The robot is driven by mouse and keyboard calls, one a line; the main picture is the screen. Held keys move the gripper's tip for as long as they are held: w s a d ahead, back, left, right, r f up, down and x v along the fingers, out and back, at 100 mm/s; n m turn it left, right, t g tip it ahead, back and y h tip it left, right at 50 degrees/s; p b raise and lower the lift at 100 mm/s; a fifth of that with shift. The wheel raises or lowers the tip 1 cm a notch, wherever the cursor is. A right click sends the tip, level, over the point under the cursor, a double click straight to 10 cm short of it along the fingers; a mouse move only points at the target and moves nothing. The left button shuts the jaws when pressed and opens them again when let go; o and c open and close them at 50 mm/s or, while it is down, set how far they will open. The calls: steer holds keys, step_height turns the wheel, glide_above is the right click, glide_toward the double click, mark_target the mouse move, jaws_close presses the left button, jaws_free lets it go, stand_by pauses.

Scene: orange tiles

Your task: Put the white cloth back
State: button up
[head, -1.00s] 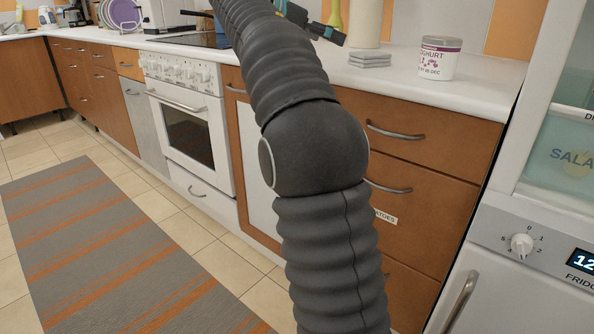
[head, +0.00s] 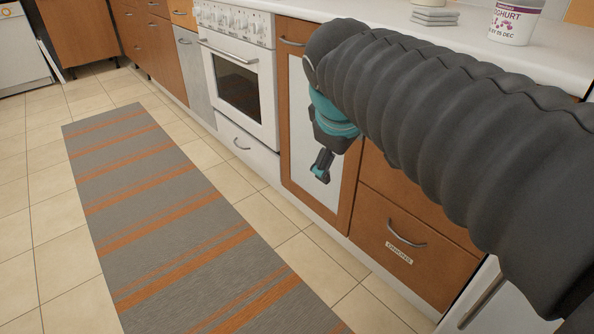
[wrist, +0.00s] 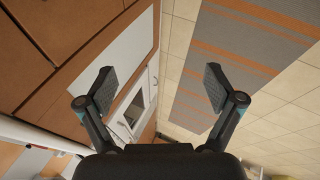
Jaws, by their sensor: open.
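I cannot make out a white cloth for certain in either view. A small grey stack (head: 435,14), perhaps folded cloth, lies on the white counter at the top right of the head view. My gripper (wrist: 160,86) is open in the wrist view, its two dark fingers spread wide with nothing between them. In the head view my gripper (head: 321,168) hangs low in front of the white cabinet panel, below counter height and apart from the stack.
A yoghurt tub (head: 513,20) stands right of the stack on the counter (head: 545,55). The oven (head: 238,85) and brown drawers (head: 405,238) line the right side. A grey-orange striped rug (head: 165,190) lies on the tiled floor, which looks clear.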

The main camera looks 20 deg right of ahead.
steer(key=s+a+f+m+y, duration=0.3)
steer(key=s+a+f+m, duration=0.3)
steer(key=s+f, duration=0.3)
steer(key=shift+f+t, duration=0.3)
steer(key=shift+f, duration=0.6)
steer(key=shift+a, duration=0.1)
